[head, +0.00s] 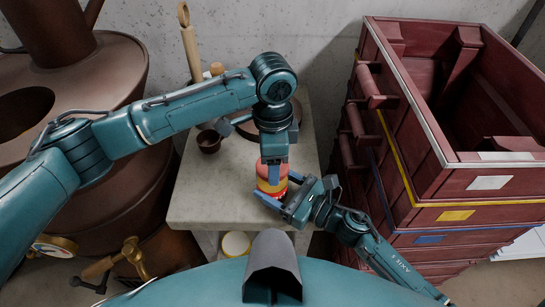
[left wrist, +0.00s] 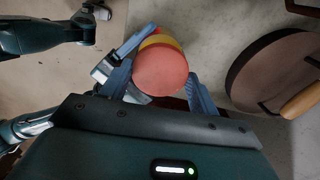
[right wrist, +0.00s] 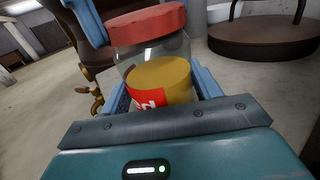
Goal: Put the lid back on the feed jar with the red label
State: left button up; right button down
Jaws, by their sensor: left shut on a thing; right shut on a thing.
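The feed jar (right wrist: 150,70) is clear glass with yellow feed and a red label (right wrist: 148,100). It stands upright near the front of the grey table. My right gripper (head: 280,189) is shut around its body from the front right. The red lid (right wrist: 146,23) is at the jar's mouth, looking level with it; I cannot tell if it is fully seated. My left gripper (head: 272,163) reaches down from above and is shut on the lid, whose round top shows in the left wrist view (left wrist: 160,70). The lid's far side is hidden.
A stack of red crates (head: 420,185) stands close on the right. A brown metal vessel (head: 85,90) stands left. A yellow-topped round thing (head: 236,244) is below the table's front edge.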

pick_arm(q)
jog(key=m, duration=0.4)
jog(key=shift+m, duration=0.4)
jog(key=m, duration=0.6)
jog(key=o, duration=1.2)
notch_tip(320, 180, up, 12)
pick_arm(e)
jog(key=shift+c, duration=1.3)
grip_release()
